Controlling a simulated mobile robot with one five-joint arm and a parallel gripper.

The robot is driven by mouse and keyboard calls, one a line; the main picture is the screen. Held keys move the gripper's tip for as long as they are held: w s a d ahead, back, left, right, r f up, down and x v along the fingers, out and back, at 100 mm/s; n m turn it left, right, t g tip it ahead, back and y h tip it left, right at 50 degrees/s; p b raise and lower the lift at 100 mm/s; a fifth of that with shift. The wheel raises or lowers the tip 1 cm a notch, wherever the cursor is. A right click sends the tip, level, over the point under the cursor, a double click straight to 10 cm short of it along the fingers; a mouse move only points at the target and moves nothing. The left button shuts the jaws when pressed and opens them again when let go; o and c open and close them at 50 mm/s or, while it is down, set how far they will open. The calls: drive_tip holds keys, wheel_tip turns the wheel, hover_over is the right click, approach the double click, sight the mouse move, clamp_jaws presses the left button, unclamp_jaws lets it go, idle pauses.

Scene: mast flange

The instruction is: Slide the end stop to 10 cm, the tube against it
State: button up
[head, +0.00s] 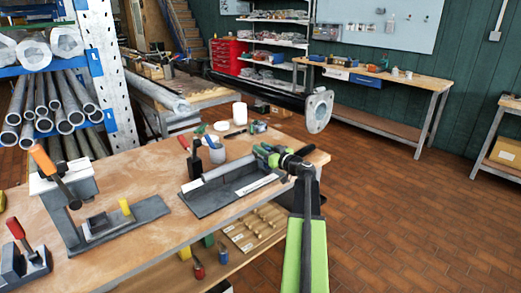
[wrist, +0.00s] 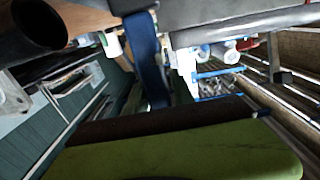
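A dark grey measuring fixture (head: 207,203) lies on the workbench in the head view. A light grey tube (head: 228,167) lies along its back side. A white scale strip (head: 257,185) runs along its right front part; its marks are too small to read. My gripper (head: 268,153) is at the right end of the fixture, close to the tube's right end. My gripper and arm cover that end, and I cannot pick out the end stop there. I cannot tell whether the gripper touches anything or how its fingers stand. The wrist view does not clearly show the fixture or fingers.
A dark mast with a round flange (head: 319,110) extends above the far side. Open floor lies right.

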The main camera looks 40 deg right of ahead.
clamp_jaws()
idle(1.1)
